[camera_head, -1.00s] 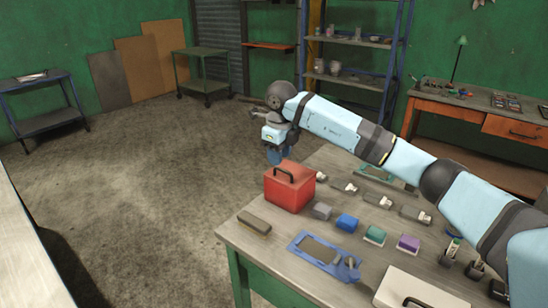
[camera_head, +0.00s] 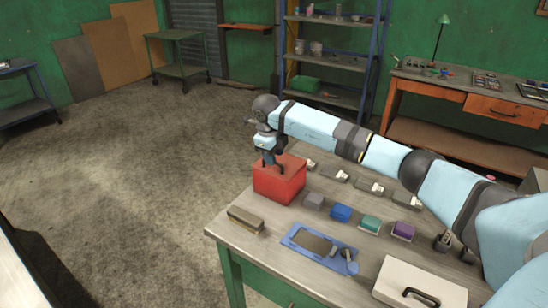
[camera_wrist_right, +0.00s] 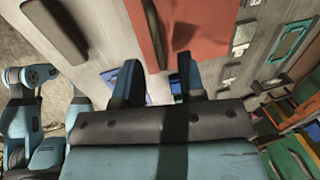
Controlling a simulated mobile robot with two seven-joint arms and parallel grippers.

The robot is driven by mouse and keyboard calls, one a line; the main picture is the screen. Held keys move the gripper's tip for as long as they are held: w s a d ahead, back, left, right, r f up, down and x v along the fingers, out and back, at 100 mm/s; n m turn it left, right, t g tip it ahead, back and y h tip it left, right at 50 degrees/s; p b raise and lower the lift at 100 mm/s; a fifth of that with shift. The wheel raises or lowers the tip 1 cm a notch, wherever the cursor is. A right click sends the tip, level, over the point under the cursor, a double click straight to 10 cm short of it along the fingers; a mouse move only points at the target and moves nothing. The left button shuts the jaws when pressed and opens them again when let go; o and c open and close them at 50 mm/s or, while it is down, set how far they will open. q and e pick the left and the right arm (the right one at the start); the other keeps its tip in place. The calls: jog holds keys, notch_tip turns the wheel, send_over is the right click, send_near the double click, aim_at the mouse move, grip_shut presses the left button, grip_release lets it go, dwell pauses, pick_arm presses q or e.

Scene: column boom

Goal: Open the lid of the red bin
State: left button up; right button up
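The red bin (camera_head: 279,187) stands on the workbench near its far left corner. Its lid (camera_wrist_right: 195,30) is flat and closed, with a dark bar handle (camera_wrist_right: 153,32) on top. My right gripper (camera_head: 272,170) points down just above the lid. In the right wrist view my right gripper (camera_wrist_right: 157,72) is open, its two fingers apart and nothing clamped between them. The handle lies in line with the gap, beyond the fingertips. In the head view the gripper hides most of the handle. My left gripper is not in view.
Several coloured blocks, a blue tray (camera_head: 294,233) and a white case (camera_head: 420,281) lie to the right and in front. Open floor is to the left.

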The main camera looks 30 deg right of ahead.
jog(key=shift+w+d+f, duration=0.1)
jog(key=shift+d+f, duration=0.1)
jog(key=shift+f, duration=0.7)
jog(key=shift+c, duration=0.2)
grip_shut()
jog(key=shift+r, duration=0.15)
